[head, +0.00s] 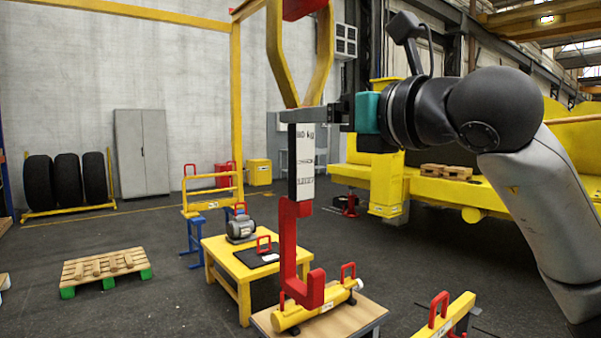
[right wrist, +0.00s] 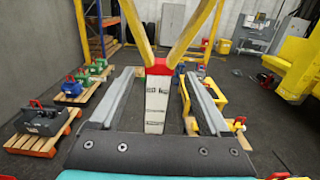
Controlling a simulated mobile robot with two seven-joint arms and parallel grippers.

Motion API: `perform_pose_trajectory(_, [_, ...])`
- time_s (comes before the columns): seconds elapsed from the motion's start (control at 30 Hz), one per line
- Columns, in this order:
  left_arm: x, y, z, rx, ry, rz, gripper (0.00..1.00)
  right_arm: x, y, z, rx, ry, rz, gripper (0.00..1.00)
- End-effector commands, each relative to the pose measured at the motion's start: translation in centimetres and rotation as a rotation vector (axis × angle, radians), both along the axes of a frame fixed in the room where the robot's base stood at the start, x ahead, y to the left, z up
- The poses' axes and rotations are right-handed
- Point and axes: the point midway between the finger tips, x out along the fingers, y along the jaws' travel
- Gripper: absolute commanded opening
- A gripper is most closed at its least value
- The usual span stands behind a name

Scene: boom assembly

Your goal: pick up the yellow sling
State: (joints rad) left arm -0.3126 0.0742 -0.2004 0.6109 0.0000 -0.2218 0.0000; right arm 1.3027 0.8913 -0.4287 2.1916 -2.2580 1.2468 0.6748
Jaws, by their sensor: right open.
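The yellow sling (head: 275,52) hangs from a red piece at the top edge of the head view. Its two strands spread, then converge at its lower end by my right gripper (head: 300,115). Below hangs a white and black block marked in kg (head: 306,160), then a red hook (head: 289,240). In the right wrist view the strands of the sling (right wrist: 192,35) meet at a red piece above the white block (right wrist: 157,105). My right gripper (right wrist: 160,74) is open, its fingers on either side of the block with gaps. My left gripper is not in view.
Below the hook, a yellow cylinder with red handles (head: 318,306) lies on a wood-topped table (head: 345,322). A yellow table (head: 243,268) with a motor (head: 240,229) stands behind. A large yellow structure (head: 480,190) is at right. Floor at left is partly clear around a pallet (head: 85,269).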

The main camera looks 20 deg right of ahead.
Motion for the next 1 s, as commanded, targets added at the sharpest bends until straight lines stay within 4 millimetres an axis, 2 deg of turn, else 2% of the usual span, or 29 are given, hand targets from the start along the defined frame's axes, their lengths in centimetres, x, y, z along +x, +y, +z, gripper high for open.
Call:
perform_pose_trajectory(0.27, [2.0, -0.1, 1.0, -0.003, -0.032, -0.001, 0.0, 2.1, 0.8, 0.1, 0.0, 0.002, 0.001, 0.8])
perform_pose_trajectory(0.53, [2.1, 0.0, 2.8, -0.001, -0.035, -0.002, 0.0, 5.5, 2.1, 0.1, 0.001, 0.004, 0.001, 0.8])
perform_pose_trajectory(0.63, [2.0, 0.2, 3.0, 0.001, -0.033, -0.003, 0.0, 6.1, 2.3, 0.0, -0.001, 0.002, 0.001, 0.8])
perform_pose_trajectory(0.87, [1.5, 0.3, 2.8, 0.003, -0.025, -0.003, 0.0, 6.2, 2.4, -0.2, -0.001, 0.001, 0.001, 0.8])
perform_pose_trajectory(1.0, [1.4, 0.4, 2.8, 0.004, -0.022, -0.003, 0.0, 6.2, 2.4, -0.1, 0.0, 0.001, 0.001, 0.64])
